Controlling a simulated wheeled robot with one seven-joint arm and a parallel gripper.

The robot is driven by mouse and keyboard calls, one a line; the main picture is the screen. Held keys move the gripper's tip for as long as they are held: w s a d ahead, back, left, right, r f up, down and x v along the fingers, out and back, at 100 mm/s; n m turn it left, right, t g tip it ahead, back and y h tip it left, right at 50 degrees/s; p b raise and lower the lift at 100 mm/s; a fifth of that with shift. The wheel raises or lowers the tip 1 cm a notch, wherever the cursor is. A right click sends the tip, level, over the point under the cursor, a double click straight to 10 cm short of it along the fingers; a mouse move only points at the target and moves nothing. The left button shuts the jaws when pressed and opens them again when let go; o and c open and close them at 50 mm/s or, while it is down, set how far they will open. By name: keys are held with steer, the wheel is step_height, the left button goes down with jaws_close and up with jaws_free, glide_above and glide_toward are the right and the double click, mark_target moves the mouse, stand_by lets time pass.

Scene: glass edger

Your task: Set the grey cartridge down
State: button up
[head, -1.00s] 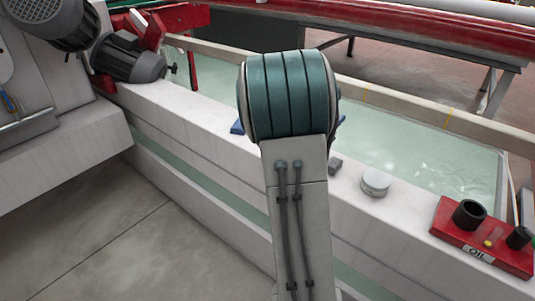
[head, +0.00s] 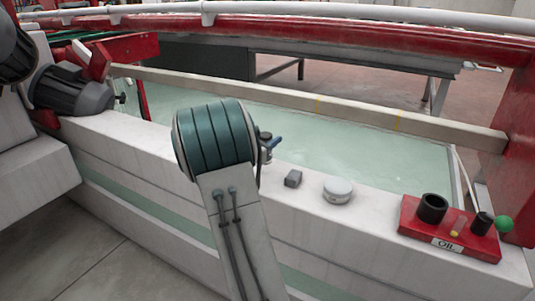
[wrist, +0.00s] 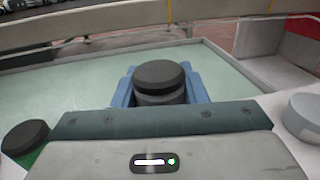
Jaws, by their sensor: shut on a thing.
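The grey cartridge (wrist: 158,80) is a dark grey round piece with a wider cap. In the wrist view it sits between the blue fingers of my gripper (wrist: 160,92), which is shut on it. In the head view my gripper (head: 268,148) shows partly at the right of my teal wrist joint, over the white ledge (head: 390,262). The dark cartridge (head: 265,137) is only partly visible there. Its underside is hidden, so I cannot tell whether it touches the ledge.
A small grey block (head: 293,178) and a round pale tin (head: 338,190) stand on the ledge to the right. Beyond is a red OIL tray (head: 450,232). A water trough (head: 330,145) lies behind the ledge. A black-topped green object (wrist: 25,137) is at left in the wrist view.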

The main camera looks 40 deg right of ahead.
steer(key=shift+f+b, duration=0.8)
steer(key=shift+f, duration=1.25)
steer(key=shift+f, duration=0.15)
steer(key=o, duration=1)
steer(key=shift+c, duration=0.2)
